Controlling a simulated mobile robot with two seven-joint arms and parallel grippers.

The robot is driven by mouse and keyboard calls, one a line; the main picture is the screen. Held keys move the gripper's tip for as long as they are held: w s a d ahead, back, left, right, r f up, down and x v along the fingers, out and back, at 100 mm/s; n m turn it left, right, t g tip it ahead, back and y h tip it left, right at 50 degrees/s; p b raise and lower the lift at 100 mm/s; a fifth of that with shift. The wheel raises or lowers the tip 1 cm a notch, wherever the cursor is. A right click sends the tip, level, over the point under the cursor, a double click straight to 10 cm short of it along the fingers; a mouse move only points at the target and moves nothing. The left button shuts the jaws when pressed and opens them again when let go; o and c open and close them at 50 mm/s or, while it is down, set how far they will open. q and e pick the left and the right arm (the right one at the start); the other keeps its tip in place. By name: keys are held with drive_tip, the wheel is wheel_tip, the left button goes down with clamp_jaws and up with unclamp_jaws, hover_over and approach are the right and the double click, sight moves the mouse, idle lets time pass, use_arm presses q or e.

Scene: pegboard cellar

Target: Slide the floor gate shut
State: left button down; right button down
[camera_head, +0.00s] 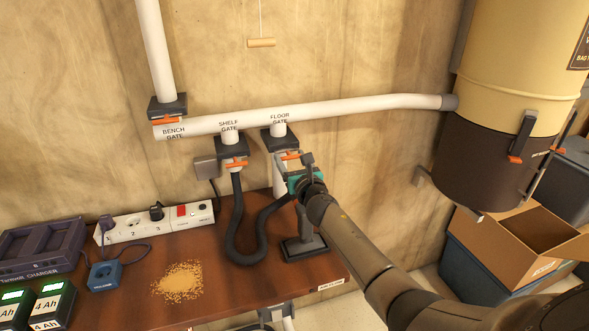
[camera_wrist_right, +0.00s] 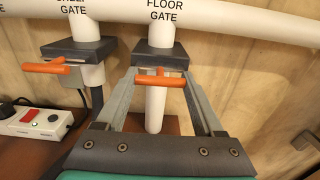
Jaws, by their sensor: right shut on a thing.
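The floor gate (camera_head: 280,146) is a dark block on a white pipe stub under the "FLOOR GATE" label. Its orange handle (camera_head: 291,155) sticks out at the front. The gate also shows in the right wrist view (camera_wrist_right: 160,55), with the orange handle (camera_wrist_right: 160,79) between the fingers. My right gripper (camera_head: 292,161) is shut on this handle, one grey finger at each side of it. In the right wrist view the gripper (camera_wrist_right: 160,82) reaches up from below. The arm hides part of the pipe below the gate. My left gripper is not in view.
The shelf gate (camera_head: 231,147) with its orange handle and dark hose (camera_head: 238,225) is close on the left. The bench gate (camera_head: 167,107) is farther left. A power strip (camera_head: 155,222) and sawdust (camera_head: 180,281) lie on the bench. A collector drum (camera_head: 505,105) and open box (camera_head: 525,245) stand right.

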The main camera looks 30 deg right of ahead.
drive_tip(key=shift+w+d, duration=0.1)
drive_tip(key=shift+w, duration=0.5)
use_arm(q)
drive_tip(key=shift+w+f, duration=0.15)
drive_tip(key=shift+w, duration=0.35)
use_arm(e)
drive_tip(key=shift+r, duration=0.1)
drive_tip(key=shift+c, duration=0.8)
unclamp_jaws()
drive_tip(key=shift+r, duration=0.1)
drive_tip(key=shift+o, duration=0.7)
drive_tip(key=shift+w, duration=0.1)
drive_tip(key=shift+w+d, duration=0.1)
drive_tip(key=shift+f+p+v, duration=0.2)
drive_tip(key=shift+p+v, duration=0.1)
drive_tip(key=shift+v, duration=0.6)
use_arm(q)
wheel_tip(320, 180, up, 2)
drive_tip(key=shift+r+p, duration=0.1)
drive_tip(key=shift+p, duration=0.65)
use_arm(e)
drive_tip(key=v, duration=1.3)
drive_tip(key=shift+s, duration=0.3)
